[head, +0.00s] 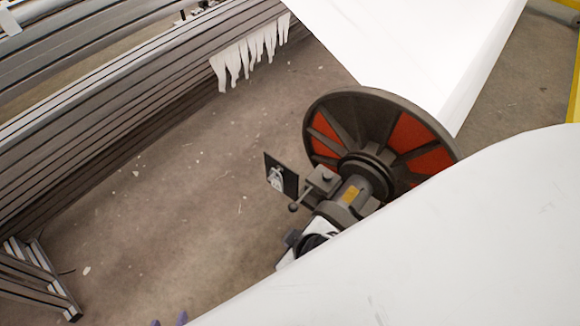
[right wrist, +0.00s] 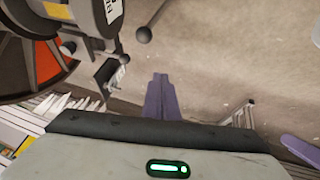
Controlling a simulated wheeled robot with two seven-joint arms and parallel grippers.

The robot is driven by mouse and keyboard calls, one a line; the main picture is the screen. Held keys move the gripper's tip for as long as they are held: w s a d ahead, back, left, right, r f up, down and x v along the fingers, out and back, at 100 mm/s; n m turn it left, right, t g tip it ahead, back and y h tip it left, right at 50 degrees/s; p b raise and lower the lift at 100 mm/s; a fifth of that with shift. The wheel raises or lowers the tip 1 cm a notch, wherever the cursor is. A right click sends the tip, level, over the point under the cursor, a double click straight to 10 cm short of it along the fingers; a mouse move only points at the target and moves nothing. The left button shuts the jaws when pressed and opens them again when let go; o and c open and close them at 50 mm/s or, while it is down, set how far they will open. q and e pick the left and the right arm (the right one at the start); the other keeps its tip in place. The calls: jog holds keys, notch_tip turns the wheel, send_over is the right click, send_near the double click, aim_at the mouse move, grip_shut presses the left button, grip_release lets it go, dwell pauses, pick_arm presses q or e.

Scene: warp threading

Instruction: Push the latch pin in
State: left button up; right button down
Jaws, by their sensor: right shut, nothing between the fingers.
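The latch pin (head: 293,207), with a dark ball knob, sticks out from the bracket beside the reel hub. The reel (head: 325,130) is dark with orange panels. My right gripper (right wrist: 160,82) is shut and empty, its purple fingers together below and slightly right of the knob in the picture, apart from it. In the head view it cannot be made out. How far in the pin sits is not clear.
A long metal beam (head: 120,95) with white strips (head: 245,60) runs across the upper left. My white arm covers the lower right.

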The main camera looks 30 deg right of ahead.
aim_at(297, 204)
pick_arm(q)
jog(key=shift+w+f, duration=0.2)
jog(key=shift+f, duration=0.1)
pick_arm(e)
jog(key=w, duration=0.1)
jog(key=w+h, duration=0.1)
jog(key=f+h, duration=0.1)
jog(key=shift+w+d+n+t, duration=0.3)
jog(key=shift+w+n, duration=0.1)
pick_arm(q)
jog(key=shift+d+b, duration=0.1)
jog(key=shift+b, duration=0.2)
notch_tip(297, 204, down, 3)
jog(key=b, duration=0.4)
jog(key=shift+s+d+r, duration=0.1)
jog(key=shift+s+r, duration=0.05)
jog(key=shift+r, duration=0.05)
pick_arm(e)
jog(key=w+d+f, duration=0.5)
jog(key=w+f, duration=0.2)
jog(key=f, duration=0.2)
jog(key=shift+d, duration=0.15)
jog(key=shift+w, duration=0.1)
jog(key=shift+d, duration=0.1)
